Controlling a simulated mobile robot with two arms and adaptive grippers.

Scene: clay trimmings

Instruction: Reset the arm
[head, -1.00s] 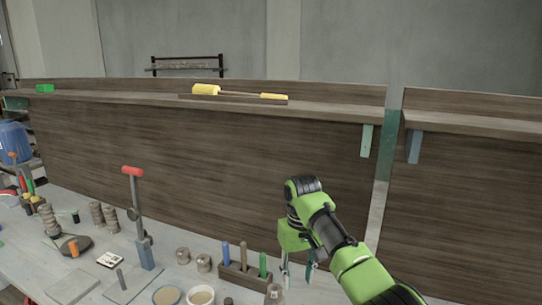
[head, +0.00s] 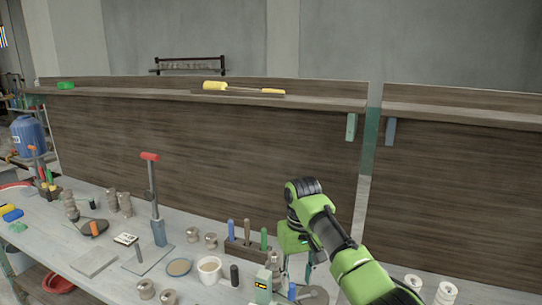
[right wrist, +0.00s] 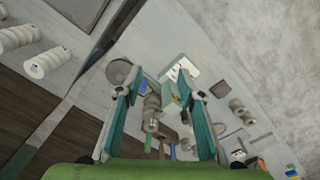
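My right arm comes in from the lower right in the head view, with its green gripper (head: 297,272) pointing down above the table, right of the wooden tool block. In the right wrist view the two teal fingers of the right gripper (right wrist: 165,108) stand wide apart. Nothing is held between them; table items show beyond the gap. The gripper is apart from the wooden back panel (head: 200,150). My left gripper is not in view.
White spools (head: 446,292) stand at right. A shelf (head: 320,100) runs above; a blue barrel (head: 28,136) stands far left.

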